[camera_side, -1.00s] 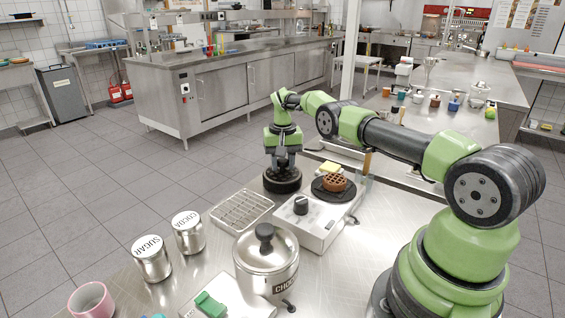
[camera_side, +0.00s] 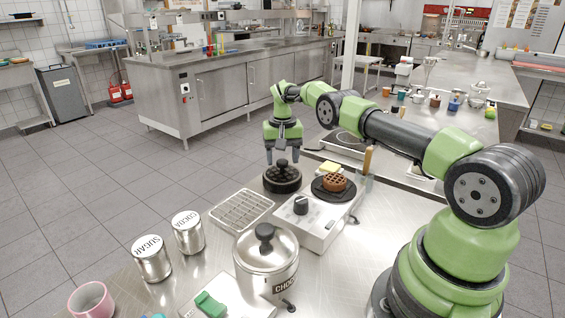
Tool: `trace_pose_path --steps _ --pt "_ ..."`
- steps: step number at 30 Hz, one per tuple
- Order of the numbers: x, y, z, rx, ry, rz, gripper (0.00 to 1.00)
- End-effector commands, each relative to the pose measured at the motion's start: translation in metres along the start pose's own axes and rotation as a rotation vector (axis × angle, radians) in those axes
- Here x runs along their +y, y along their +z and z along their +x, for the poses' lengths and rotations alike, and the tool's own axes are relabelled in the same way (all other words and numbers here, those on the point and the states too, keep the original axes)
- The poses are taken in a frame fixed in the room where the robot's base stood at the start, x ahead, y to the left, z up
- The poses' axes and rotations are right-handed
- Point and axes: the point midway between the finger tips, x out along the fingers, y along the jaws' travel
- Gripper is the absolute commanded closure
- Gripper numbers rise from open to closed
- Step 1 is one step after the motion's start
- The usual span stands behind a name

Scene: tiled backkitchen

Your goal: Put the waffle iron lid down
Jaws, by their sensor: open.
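The waffle iron lid (camera_side: 282,181), a round black disc with a knob on top, lies flat on the steel counter, left of the waffle iron. My gripper (camera_side: 282,157) is open and empty just above the lid, with its fingertips close to the knob's height. I cannot tell whether a fingertip touches the knob. The waffle iron (camera_side: 318,231) has a pale body, a black dial on its front and an uncovered round black plate. A brown waffle (camera_side: 334,182) sits on that plate.
A wire rack (camera_side: 241,210) lies in front of the lid. A lidded steel pot (camera_side: 266,262), cocoa (camera_side: 188,233) and sugar (camera_side: 151,259) canisters and a pink mug (camera_side: 91,299) stand nearer. A yellow block (camera_side: 330,168) and an upright wooden handle (camera_side: 368,160) are behind the waffle.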

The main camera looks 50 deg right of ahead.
Motion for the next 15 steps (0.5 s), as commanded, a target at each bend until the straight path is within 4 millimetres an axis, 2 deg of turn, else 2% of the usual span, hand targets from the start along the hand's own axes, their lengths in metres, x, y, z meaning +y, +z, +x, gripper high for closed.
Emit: trace_pose_path --steps 5,15 --pt "0.0 -0.001 -0.038 0.005 -0.002 0.0 0.39" --pt "-0.003 0.0 -0.063 0.005 -0.003 -0.006 0.39"
